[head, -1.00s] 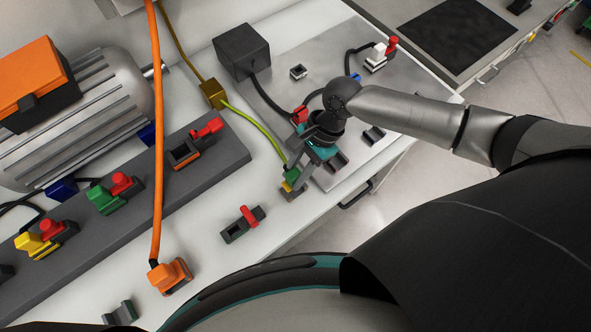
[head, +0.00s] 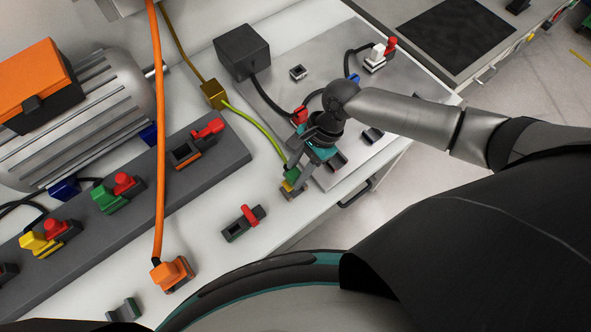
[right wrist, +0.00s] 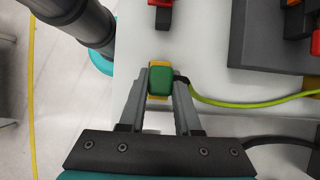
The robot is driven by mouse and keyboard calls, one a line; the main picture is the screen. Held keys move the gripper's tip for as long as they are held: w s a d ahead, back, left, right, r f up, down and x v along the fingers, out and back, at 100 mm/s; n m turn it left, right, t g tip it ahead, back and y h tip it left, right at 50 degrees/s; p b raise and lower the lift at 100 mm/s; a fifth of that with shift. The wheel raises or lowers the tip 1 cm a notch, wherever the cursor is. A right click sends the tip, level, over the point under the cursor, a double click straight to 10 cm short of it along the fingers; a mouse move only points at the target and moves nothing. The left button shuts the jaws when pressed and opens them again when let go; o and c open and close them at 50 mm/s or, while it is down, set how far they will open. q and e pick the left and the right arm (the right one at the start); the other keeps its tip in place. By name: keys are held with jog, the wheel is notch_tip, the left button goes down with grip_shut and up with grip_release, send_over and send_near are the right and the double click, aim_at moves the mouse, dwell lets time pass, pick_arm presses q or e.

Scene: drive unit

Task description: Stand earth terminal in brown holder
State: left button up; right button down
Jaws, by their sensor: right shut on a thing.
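The earth terminal (head: 291,175) is a small green and yellow plug on a yellow-green cable. My right gripper (head: 293,187) is shut on it, with the fingers pointing down over the white bench near its front edge. In the right wrist view the terminal (right wrist: 160,82) sits between the two grey fingertips, its cable leaving to the right. I cannot tell whether the terminal touches anything below. My left gripper is not in view.
A dark holder with a red clip (head: 243,222) and an orange plug (head: 173,273) on an orange cable are to the left. A dark rail (head: 220,160) carries coloured clamps. The cable runs to a brass-coloured box (head: 213,94). Small empty sockets (head: 298,72) lie on a grey plate.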

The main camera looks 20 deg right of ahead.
aim_at(296, 179)
jog(key=shift+f, duration=0.3)
jog(key=shift+f+b, duration=0.45)
jog(key=shift+f, duration=0.85)
jog(key=c, duration=0.5)
grip_release()
jog(key=p+v, duration=0.2)
jog(key=v, duration=0.4)
jog(key=a+p+v, duration=0.1)
jog(key=p+v, duration=0.1)
jog(key=v, duration=0.5)
jog(key=s+r+p+v, duration=0.1)
jog(key=p+v, duration=0.1)
jog(key=v, duration=0.4)
jog(key=shift+w+a+r, duration=0.1)
jog(key=shift+a+r, duration=0.2)
